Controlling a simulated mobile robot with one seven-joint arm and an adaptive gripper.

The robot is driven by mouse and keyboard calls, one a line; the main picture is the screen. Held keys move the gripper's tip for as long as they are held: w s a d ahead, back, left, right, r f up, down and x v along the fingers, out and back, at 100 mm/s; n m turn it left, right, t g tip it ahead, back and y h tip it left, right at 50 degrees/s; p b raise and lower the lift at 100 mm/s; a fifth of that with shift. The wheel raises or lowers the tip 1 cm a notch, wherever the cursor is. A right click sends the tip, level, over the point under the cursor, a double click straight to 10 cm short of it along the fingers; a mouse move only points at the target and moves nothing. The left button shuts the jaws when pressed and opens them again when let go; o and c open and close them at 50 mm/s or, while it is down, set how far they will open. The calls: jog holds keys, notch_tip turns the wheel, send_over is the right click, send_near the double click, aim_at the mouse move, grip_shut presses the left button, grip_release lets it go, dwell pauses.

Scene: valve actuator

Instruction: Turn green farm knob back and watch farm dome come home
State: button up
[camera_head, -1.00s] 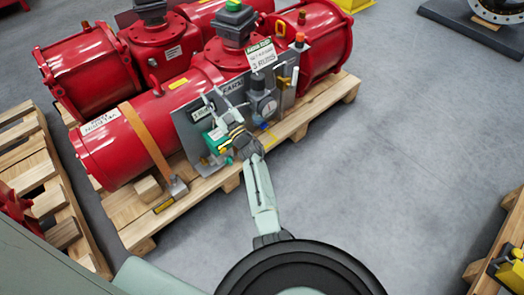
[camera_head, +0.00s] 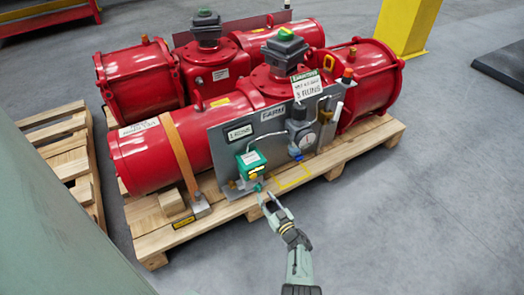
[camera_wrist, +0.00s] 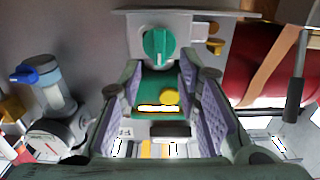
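The green knob (camera_head: 258,187) sits at the lower front of a green valve block (camera_head: 251,160) on the grey panel marked FARM. In the wrist view the knob (camera_wrist: 158,47) is upright, just beyond and between my fingertips. My gripper (camera_head: 275,203) is open and empty, in front of the knob and apart from it. Its two purple-padded fingers show in the wrist view (camera_wrist: 159,85). The farm dome (camera_head: 286,34) is green, on a dark box atop the front red actuator. Its pointer marking is too small to read.
A gauge regulator (camera_head: 301,130) with a blue knob stands right of the valve block. A wooden pallet (camera_head: 345,157) carries the red actuators.

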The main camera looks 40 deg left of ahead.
aim_at(260, 189)
jog(key=b+x, duration=0.1)
jog(key=x, duration=0.2)
jog(key=shift+w+a+f, duration=0.1)
jog(key=shift+a, duration=0.15)
jog(key=shift+w+a, duration=0.15)
jog(key=shift+a, duration=0.05)
jog(key=shift+c, duration=0.3)
grip_shut()
